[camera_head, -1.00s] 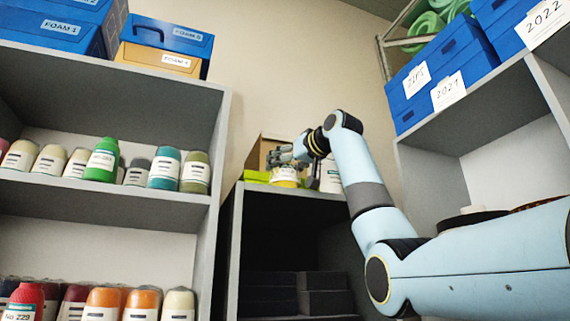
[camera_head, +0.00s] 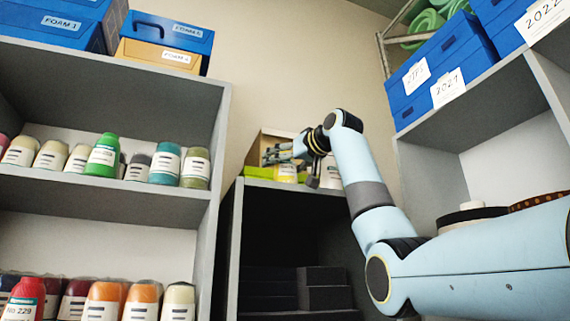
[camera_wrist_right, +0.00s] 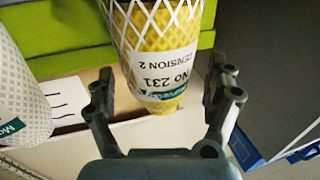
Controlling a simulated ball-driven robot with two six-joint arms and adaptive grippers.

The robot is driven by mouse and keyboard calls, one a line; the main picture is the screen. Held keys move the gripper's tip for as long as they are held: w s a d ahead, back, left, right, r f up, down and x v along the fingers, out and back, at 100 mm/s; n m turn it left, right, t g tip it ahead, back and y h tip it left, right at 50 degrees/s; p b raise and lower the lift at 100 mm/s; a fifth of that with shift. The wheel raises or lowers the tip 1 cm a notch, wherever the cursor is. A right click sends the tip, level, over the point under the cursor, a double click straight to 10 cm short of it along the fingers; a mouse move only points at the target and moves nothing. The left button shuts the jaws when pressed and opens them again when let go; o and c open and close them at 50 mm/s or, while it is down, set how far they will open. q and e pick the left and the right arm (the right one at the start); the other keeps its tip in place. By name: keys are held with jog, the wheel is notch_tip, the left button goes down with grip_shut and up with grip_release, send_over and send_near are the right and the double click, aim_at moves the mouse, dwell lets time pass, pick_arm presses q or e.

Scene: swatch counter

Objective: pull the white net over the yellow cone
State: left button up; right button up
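The yellow cone (camera_wrist_right: 165,85) fills the upper middle of the right wrist view, with a label reading No 231, Tension 2. White net (camera_wrist_right: 165,22) shows as a diamond mesh over the cone's part beyond the label; how far it reaches is cut off by the picture edge. My right gripper (camera_wrist_right: 165,88) is open, one finger on each side of the cone's near end, with gaps visible. In the head view the cone (camera_head: 287,172) stands on the shelf top, partly behind my right gripper (camera_head: 292,160). My left gripper is out of view.
A white netted cone (camera_wrist_right: 20,92) stands close on the left in the wrist view. A green box (camera_wrist_right: 65,40) lies behind. A cardboard box (camera_head: 268,145) stands on the shelf top (camera_head: 262,184).

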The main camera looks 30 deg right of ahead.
jog(key=shift+s, duration=0.1)
jog(key=s, duration=1.1)
jog(key=shift+s, duration=0.4)
